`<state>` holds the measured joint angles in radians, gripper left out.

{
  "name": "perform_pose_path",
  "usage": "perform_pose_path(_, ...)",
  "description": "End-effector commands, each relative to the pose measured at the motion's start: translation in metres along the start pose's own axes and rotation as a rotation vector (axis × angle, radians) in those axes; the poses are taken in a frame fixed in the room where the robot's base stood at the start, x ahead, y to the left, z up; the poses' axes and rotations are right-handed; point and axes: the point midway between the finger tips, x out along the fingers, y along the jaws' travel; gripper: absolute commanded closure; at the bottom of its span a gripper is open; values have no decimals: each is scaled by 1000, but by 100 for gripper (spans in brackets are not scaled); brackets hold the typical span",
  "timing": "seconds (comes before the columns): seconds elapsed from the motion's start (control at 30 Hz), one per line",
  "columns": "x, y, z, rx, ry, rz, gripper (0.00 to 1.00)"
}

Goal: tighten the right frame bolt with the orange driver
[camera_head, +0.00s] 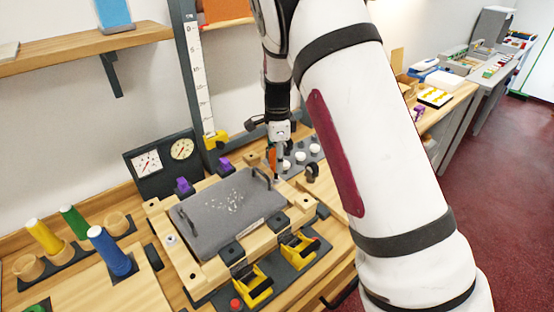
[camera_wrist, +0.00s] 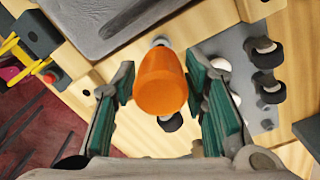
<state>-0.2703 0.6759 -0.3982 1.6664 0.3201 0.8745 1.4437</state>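The orange driver (camera_head: 271,155) is upright at the right side of the wooden frame (camera_head: 213,271), its lower end near the frame's top face. In the wrist view its orange handle (camera_wrist: 160,83) fills the space between my two green-padded fingers. My gripper (camera_wrist: 160,88) looks shut on the handle, pointing down from above; it also shows in the head view (camera_head: 276,147). A silvery round part (camera_wrist: 161,41) shows just past the handle, but I cannot tell if it is the right bolt or the driver's shaft. The left bolt (camera_head: 170,239) sits on the frame's left side.
A grey panel (camera_head: 205,225) with handles lies on the frame. Yellow clamps (camera_head: 252,287) stand at its front edge. White-topped knobs (camera_head: 300,156) stand on a grey plate to the right. Gauges (camera_head: 147,163) and a ruled post (camera_head: 193,70) stand behind. Coloured pegs (camera_head: 110,250) are at left.

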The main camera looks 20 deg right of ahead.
Motion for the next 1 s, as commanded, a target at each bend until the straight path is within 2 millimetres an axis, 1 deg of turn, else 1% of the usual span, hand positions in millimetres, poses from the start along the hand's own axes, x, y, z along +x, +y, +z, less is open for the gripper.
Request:
perform_pose_path(0.3, 0, -3, -1, -488, 4, -1, 60)
perform_pose_path(0.43, 1, -4, -1, -664, 6, -1, 60)
perform_pose_path(0.57, 0, -4, -1, -753, 8, -1, 60)
perform_pose_path(0.77, 0, -4, -1, -764, 8, -1, 60)
perform_pose_path(0.8, 0, -4, -1, -764, 8, -1, 65)
perform_pose_path(0.87, 0, -4, -1, -763, 8, -1, 78)
perform_pose_path(0.9, 0, -4, -1, -763, 8, -1, 87)
perform_pose_path(0.97, 0, -4, -1, -762, 8, -1, 100)
perform_pose_path(1.0, 0, -4, -1, -762, 8, -1, 100)
